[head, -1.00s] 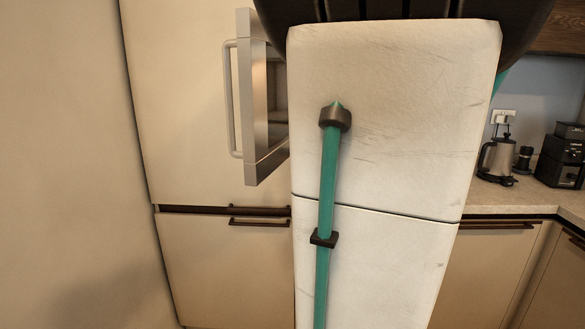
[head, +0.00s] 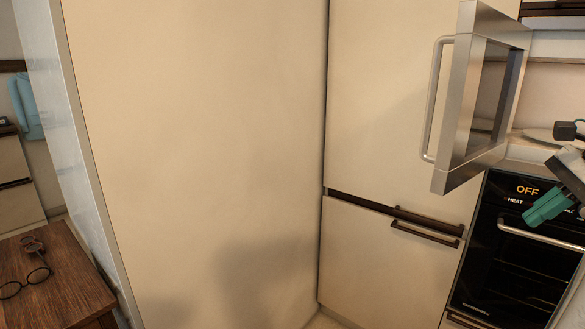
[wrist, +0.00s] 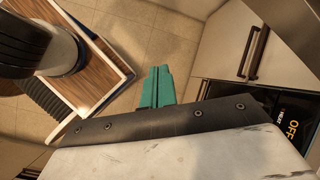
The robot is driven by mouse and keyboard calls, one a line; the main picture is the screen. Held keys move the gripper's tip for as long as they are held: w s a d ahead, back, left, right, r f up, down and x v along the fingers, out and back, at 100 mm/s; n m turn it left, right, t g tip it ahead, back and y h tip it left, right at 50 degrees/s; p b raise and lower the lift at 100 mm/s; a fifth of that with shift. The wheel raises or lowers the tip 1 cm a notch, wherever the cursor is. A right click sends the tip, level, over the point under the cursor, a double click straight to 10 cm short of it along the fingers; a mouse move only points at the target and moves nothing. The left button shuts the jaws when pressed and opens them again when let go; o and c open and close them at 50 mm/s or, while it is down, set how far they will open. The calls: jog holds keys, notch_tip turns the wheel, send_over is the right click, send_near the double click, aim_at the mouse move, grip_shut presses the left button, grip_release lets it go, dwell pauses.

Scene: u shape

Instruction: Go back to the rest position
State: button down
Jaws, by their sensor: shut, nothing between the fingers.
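My gripper (head: 550,205) is at the right edge of the head view, in front of the black oven. Its teal fingers are together with nothing between them. In the wrist view, the teal fingers (wrist: 157,87) show side by side above the tiled floor. Most of my arm lies outside the head view.
A steel-framed appliance door (head: 456,110) stands open at the upper right, near my gripper. Below is a black oven (head: 515,270) reading OFF. Tall cream panels (head: 200,130) fill the middle. A wooden table (head: 60,285) with glasses (head: 25,283) is at lower left.

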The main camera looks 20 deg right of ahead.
jog(key=a+f+n+g+h, duration=0.1)
jog(key=a+f+n, duration=0.3)
jog(key=a+n, duration=0.7)
jog(key=a+f+n+g+h, duration=0.2)
jog(key=a+f+n, duration=0.2)
jog(key=a+n, duration=0.8)
jog(key=a, duration=0.4)
jog(key=shift+w+g, duration=0.3)
jog(key=shift+g, duration=0.1)
jog(key=shift+f, duration=0.1)
